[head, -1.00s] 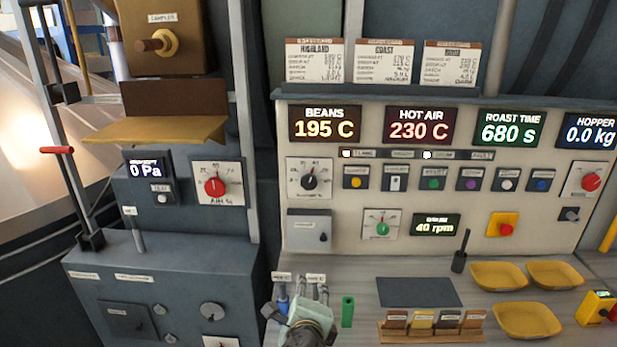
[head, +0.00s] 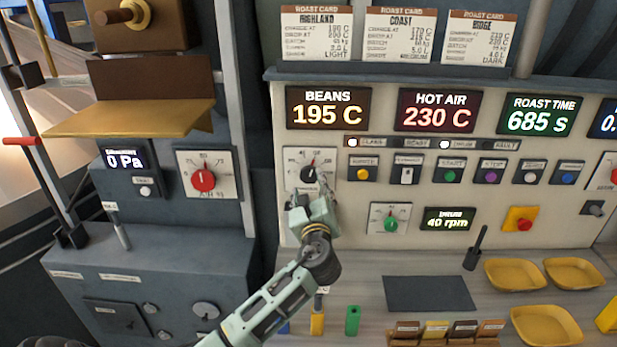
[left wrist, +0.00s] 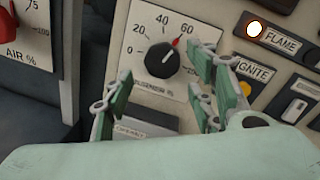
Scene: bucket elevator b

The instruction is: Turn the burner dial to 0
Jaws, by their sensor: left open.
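The burner dial (head: 308,174) is a black knob on a white scale plate at the left of the control panel. It also shows in the left wrist view (left wrist: 162,60), where its red pointer stands near 60 and the 0 mark is at the left of the knob. My left gripper (head: 311,200) is just below and in front of the dial. In the left wrist view my left gripper (left wrist: 160,64) is open, one finger on each side of the knob. No contact with the knob shows. My right gripper is not in view.
The ignite button (left wrist: 244,88) and flame lamp (left wrist: 255,28) are right of the dial. A green drum dial (head: 390,224) sits below right. The air dial (head: 204,180) is on the left cabinet. Yellow trays (head: 517,274) lie on the bench.

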